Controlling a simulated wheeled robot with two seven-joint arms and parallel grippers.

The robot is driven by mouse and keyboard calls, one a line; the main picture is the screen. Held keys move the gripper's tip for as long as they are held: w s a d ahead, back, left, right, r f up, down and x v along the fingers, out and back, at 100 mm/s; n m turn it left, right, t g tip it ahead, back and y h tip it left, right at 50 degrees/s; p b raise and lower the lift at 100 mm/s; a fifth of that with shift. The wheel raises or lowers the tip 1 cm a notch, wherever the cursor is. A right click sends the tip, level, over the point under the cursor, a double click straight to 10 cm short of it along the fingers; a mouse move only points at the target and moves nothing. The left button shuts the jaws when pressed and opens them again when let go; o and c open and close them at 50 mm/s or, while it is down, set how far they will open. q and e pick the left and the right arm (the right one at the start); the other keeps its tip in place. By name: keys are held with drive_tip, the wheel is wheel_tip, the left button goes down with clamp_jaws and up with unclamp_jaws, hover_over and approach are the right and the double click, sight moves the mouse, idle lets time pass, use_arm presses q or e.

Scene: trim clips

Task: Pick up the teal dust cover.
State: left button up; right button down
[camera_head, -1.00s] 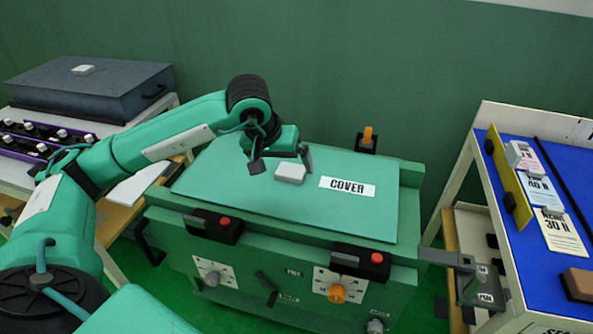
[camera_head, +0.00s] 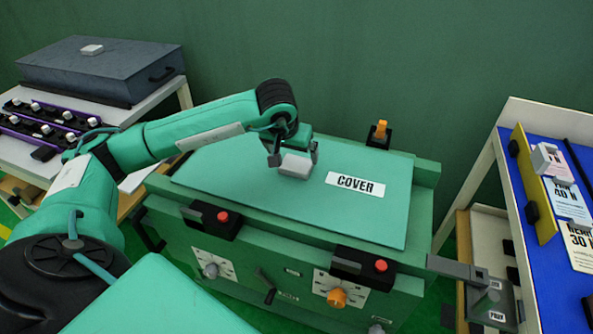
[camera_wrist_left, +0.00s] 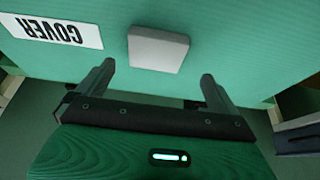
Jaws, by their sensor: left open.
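The teal dust cover (camera_head: 300,206) lies flat on top of the green bench unit, with a white COVER label (camera_head: 355,185) and a pale grey block-shaped grip (camera_head: 295,166) on it. In the left wrist view the cover (camera_wrist_left: 235,45) fills the upper part, with the grey grip (camera_wrist_left: 157,49) ahead of the fingers. My left gripper (camera_head: 293,158) is open, its fingers on either side of the grip in the head view. In the wrist view the grip sits just beyond the fingertips (camera_wrist_left: 157,70), and no contact shows. My right gripper is not in view.
Two black clamps with red buttons (camera_head: 223,216) (camera_head: 381,265) sit along the unit's front edge. An orange-topped post (camera_head: 381,130) stands behind the cover. A blue-topped table (camera_head: 535,245) is at right. A dark case (camera_head: 100,68) and purple racks (camera_head: 45,120) are at left.

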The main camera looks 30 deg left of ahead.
sight(296, 163)
use_arm(q)
drive_tip(key=x, duration=0.4)
drive_tip(key=shift+d+f, duration=0.35)
drive_tip(key=shift+f, duration=0.2)
drive_tip(key=c, duration=1.3)
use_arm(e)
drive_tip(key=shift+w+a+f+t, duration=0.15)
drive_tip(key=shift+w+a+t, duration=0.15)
